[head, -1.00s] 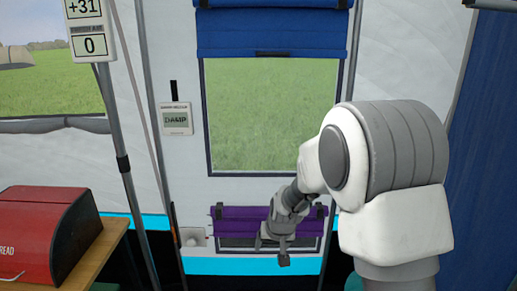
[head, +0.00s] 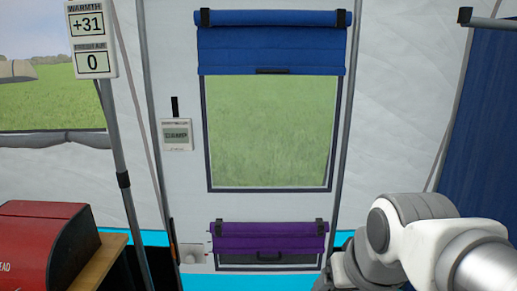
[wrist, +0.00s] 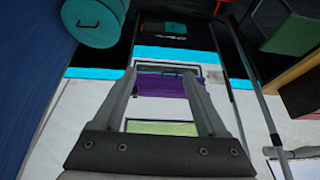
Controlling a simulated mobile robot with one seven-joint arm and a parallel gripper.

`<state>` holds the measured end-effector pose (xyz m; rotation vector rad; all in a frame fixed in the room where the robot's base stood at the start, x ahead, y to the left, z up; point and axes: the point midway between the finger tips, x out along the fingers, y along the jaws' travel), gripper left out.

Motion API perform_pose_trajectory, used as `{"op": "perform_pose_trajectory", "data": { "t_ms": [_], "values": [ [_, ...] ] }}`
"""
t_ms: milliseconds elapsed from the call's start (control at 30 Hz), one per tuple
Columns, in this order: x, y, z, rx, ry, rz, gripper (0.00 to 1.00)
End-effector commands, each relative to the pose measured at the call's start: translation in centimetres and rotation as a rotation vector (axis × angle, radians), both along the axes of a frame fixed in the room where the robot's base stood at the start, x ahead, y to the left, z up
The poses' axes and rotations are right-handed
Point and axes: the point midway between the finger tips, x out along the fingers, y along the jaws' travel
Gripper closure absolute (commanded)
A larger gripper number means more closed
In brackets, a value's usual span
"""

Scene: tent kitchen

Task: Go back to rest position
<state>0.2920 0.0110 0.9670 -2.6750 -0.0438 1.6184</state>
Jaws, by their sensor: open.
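My gripper (wrist: 159,72) shows in the wrist view with its two fingers apart and nothing between them. Beyond the fingers is the purple blind (wrist: 160,86) on the tent wall, seen upside down. In the head view my arm is folded low at the right, and its fingers cannot be made out there. The purple blind (head: 268,236) hangs over a low vent, and a blue blind (head: 272,45) is rolled partly down over the tall window (head: 270,130).
A red bread box (head: 40,240) sits on a wooden table (head: 105,262) at the left. A pole carries a warmth sign (head: 88,30). A small meter (head: 177,135) hangs on the wall. A blue curtain (head: 485,130) is at the right. The wrist view shows a teal cylinder (wrist: 95,20).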

Motion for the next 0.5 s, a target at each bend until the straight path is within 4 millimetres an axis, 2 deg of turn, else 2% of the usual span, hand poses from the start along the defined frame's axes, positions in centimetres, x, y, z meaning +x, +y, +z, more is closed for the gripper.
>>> {"op": "perform_pose_trajectory", "data": {
  "t_ms": [33, 200, 267, 500],
  "values": [
    [-1.3, -0.3, 0.2, -0.006, -0.008, -0.005, 0.25],
    [-4.8, -1.2, 0.1, -0.029, -0.015, -0.018, 0.25],
    [-4.7, -1.2, 2.4, -0.029, -0.010, -0.018, 0.25],
    [-4.6, -1.1, 7.7, -0.028, -0.009, -0.016, 0.25]
  ]
}}
